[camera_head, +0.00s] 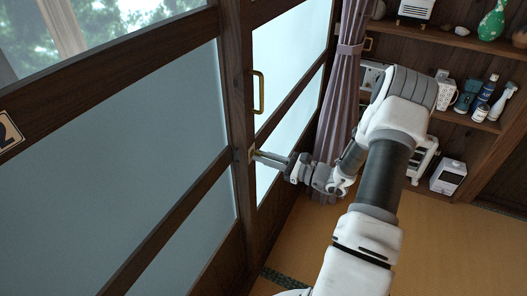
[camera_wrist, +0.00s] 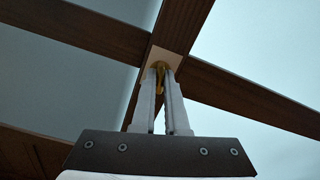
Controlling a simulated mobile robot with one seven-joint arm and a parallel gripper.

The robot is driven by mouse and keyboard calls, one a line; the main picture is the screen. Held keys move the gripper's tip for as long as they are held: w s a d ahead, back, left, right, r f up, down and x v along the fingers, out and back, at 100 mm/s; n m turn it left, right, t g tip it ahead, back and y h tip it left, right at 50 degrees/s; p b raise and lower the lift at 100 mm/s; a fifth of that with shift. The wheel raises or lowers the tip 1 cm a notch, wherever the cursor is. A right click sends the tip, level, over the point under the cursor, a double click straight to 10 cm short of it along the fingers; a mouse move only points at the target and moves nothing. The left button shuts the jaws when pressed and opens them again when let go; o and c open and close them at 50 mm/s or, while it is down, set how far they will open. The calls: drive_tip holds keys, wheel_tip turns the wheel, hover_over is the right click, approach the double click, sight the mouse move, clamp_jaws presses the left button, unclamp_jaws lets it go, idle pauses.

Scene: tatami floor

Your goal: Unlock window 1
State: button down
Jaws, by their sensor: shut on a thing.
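The wood-framed sliding window (camera_head: 246,110) has frosted panes, and a dark upright post stands in the middle of the head view. A small brass lock (camera_head: 250,154) sits low on this post. In the wrist view the brass lock (camera_wrist: 160,68) shows on a pale plate where the wooden bars meet. My gripper (camera_head: 259,156) reaches in from the right with its fingertips at the lock. In the wrist view my gripper (camera_wrist: 163,78) has its fingers close together around the brass piece, which is partly hidden between them. No plate reading 1 shows.
A brass pull handle (camera_head: 259,92) is above the lock on the same post. A number 2 plate (camera_head: 8,131) is at the far left. A tied purple curtain (camera_head: 345,85) hangs just behind my arm. Shelves (camera_head: 465,42) with bottles stand at right; tatami floor (camera_head: 440,245) is open.

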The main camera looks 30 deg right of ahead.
drive_tip(key=shift+m+p, duration=0.9)
drive_tip(key=shift+m, duration=0.7)
drive_tip(key=c, duration=0.9)
unclamp_jaws()
drive_tip(key=shift+c, duration=0.2)
drive_tip(key=shift+s+d, duration=0.1)
drive_tip(key=p+v, duration=0.1)
drive_tip(key=v, duration=1.6)
